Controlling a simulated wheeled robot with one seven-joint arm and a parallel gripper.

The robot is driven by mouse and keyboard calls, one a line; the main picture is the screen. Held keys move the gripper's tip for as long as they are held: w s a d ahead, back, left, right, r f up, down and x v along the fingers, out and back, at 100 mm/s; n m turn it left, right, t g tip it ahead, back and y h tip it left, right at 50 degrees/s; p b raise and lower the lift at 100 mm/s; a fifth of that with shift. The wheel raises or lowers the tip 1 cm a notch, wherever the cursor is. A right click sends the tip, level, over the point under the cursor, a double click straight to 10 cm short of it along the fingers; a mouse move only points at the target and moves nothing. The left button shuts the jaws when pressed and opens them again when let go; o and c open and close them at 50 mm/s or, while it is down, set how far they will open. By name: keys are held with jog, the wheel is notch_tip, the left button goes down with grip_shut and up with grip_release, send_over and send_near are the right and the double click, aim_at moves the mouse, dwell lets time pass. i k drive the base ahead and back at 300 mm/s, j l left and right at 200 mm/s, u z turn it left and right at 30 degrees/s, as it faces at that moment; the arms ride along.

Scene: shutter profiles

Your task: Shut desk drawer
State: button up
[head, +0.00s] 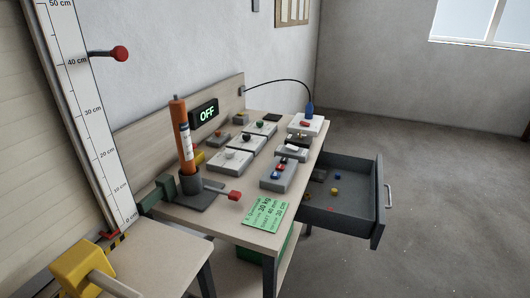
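The desk drawer (377,227) is dark grey and pulled out from the right side of the desk (232,227). Its pale bar handle (389,198) is on the outer front panel, facing right. Several small parts lie inside the drawer, among them a yellow one (335,190) and a small red one (331,209). Part of the drawer's inside is hidden by the desk top. My gripper does not show in this view.
On the desk stand an orange cylinder (183,140) in a dark holder, several button boxes, an "OFF" display (204,114) and a green card (266,213). A green crate (283,251) is under the desk. The floor (440,200) right of the drawer is clear.

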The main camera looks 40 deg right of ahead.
aim_at(359, 206)
jog(key=k+l+z, duration=0.25)
jog(key=k+z, duration=0.2)
jog(key=k+l+z, duration=0.45)
jog(key=i+l+z, duration=0.15)
jog(key=i, duration=0.4)
jog(key=i+l+z, duration=0.2)
jog(key=i, duration=0.35)
